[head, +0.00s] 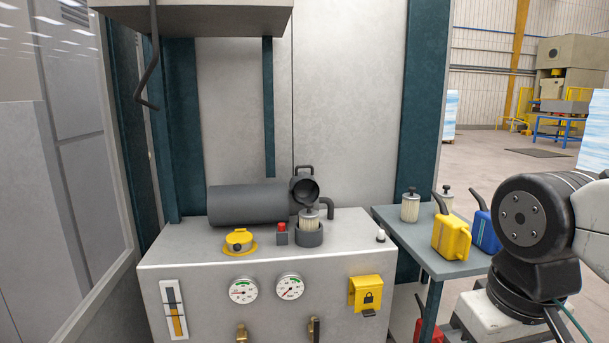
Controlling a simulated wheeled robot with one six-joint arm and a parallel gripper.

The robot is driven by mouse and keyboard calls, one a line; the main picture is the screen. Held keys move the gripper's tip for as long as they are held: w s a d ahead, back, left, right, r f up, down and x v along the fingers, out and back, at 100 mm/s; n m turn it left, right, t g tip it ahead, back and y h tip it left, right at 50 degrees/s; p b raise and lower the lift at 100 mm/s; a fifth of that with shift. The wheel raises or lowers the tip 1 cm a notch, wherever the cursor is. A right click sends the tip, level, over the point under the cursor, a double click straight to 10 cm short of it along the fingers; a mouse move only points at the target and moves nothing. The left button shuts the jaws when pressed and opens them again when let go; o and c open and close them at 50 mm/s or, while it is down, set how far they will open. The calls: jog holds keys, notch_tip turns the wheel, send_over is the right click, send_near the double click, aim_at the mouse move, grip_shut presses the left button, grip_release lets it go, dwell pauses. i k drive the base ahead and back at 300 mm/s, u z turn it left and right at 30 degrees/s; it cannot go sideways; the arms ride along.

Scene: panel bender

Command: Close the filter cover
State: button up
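The filter cover (304,190) is a dark round cap with a handle loop on its top side. It stands tilted up, its hollow inside facing me. Below it, a pale pleated filter cartridge (309,219) with a dark knob sits in a dark round housing (309,238) on top of the grey machine cabinet (205,246). The cover is off the housing's mouth, and the cartridge's upper part shows. The hinge is too small to make out. My arm shows at the right edge, well apart from the cover; my gripper is not in view.
A dark cylinder (247,204) lies left of the cover, and a curved pipe (327,207) is right of it. A red button (282,228) and yellow cap (239,239) are in front. A side table (410,232) holds filters and yellow and blue cans. A shelf overhangs above.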

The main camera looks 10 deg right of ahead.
aim_at(304, 182)
jog(key=u, duration=0.4)
jog(key=i, duration=1.1)
jog(key=z, duration=0.4)
